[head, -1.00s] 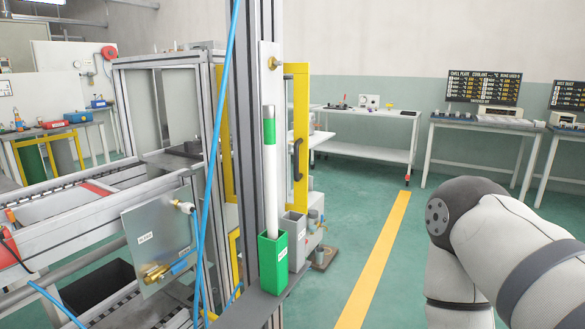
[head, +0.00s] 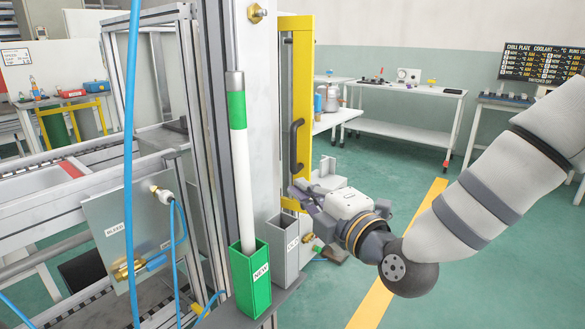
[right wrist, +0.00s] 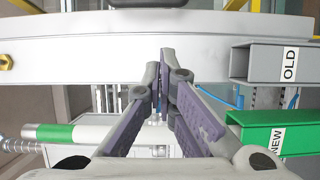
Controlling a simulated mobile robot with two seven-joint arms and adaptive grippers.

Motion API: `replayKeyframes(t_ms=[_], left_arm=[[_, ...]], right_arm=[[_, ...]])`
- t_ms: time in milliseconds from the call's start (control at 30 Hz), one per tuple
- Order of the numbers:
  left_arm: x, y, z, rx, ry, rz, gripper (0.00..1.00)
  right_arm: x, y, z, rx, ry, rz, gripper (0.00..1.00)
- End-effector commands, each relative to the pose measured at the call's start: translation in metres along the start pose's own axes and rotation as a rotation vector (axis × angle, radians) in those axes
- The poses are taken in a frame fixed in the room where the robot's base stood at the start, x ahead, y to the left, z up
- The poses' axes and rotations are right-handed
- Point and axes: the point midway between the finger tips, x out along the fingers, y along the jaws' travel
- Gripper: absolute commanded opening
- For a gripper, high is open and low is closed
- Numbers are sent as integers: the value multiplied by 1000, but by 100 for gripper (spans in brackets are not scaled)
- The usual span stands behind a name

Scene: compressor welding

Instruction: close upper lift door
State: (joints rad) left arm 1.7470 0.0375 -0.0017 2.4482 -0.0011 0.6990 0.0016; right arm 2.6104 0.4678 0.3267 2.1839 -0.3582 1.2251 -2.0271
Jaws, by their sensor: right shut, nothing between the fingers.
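A yellow-framed door (head: 302,60) stands upright beside the grey metal post in the head view, seen at a narrow angle. Its dark curved handle (head: 296,143) is on the side facing me. My right gripper (head: 294,192) is just below the handle, near the lower part of the yellow frame. It looks apart from the handle, though the exact gap is hard to tell. In the right wrist view the right gripper's fingertips (right wrist: 165,58) are together with nothing between them, in front of a pale metal beam. My left gripper is not in view.
A green NEW holder (head: 249,280) with a white and green rod (head: 240,150) stands left of my right gripper. A grey OLD holder (head: 284,250) is close to the gripper. A blue hose (head: 131,150) hangs at left. Green floor is open at right.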

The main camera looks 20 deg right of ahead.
Motion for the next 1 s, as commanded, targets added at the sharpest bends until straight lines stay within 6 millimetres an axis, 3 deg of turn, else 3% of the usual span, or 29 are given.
replayKeyframes(t_ms=[300, 400, 600, 1000], left_arm=[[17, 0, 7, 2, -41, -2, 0], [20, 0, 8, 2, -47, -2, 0], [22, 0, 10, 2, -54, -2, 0], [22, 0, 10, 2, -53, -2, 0]], right_arm=[[70, -7, 0, 4, -1, -8, 0], [82, -6, 14, 5, -4, -8, 0], [95, -5, 27, 4, -1, -7, 0], [96, -3, 28, 3, 1, -6, 0]])
